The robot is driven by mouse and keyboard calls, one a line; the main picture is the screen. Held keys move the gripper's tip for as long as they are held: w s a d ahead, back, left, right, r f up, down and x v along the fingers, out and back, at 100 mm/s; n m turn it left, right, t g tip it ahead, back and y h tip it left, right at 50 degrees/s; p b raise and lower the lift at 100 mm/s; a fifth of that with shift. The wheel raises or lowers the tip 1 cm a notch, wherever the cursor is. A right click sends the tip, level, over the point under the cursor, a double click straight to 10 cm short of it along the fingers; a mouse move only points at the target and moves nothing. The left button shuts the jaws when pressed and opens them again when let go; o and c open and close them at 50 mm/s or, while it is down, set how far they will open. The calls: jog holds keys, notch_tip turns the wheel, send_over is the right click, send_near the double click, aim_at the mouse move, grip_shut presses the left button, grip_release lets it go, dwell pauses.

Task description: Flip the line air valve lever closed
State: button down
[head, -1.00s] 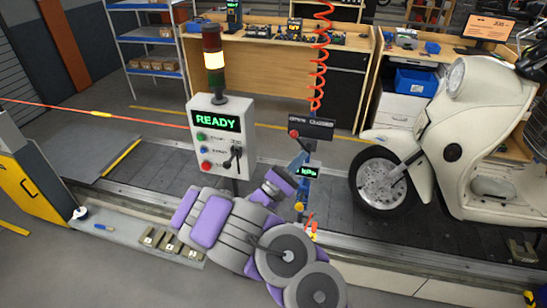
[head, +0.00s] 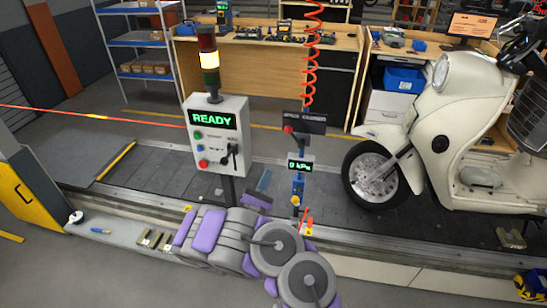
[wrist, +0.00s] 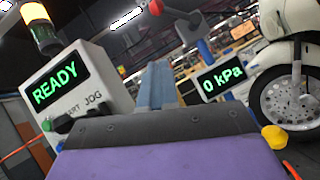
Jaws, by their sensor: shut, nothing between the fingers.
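The air valve post stands right of my gripper (head: 264,180) in the head view. It carries a dark sign with two words, apparently OPEN and CLOSED (head: 313,123), and a red knob (head: 288,129) at the sign's left end. Below is a display (head: 300,164) reading 0 kPa, a blue body (head: 298,187) and a yellow knob (head: 295,200). I cannot tell the lever's exact position. My gripper is shut and empty, apart from the post, left of the display. The wrist view shows its fingers (wrist: 157,70) together, with the display (wrist: 221,78) to their right.
A grey control box (head: 217,135) reading READY stands left of my gripper, with a lit signal tower (head: 209,60) on top. A cream scooter (head: 455,135) stands right on the conveyor (head: 110,172). A coiled red hose (head: 313,50) hangs above the post.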

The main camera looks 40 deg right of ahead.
aim_at(294, 136)
jog(key=s+r+b+x, duration=0.1)
jog(key=r+x, duration=0.1)
jog(key=x, duration=1)
jog(key=shift+s+r, duration=0.25)
jog(key=shift+s, duration=0.1)
jog(key=shift+a, duration=0.1)
jog(key=shift+w+m, duration=0.1)
jog(key=shift+m, duration=0.2)
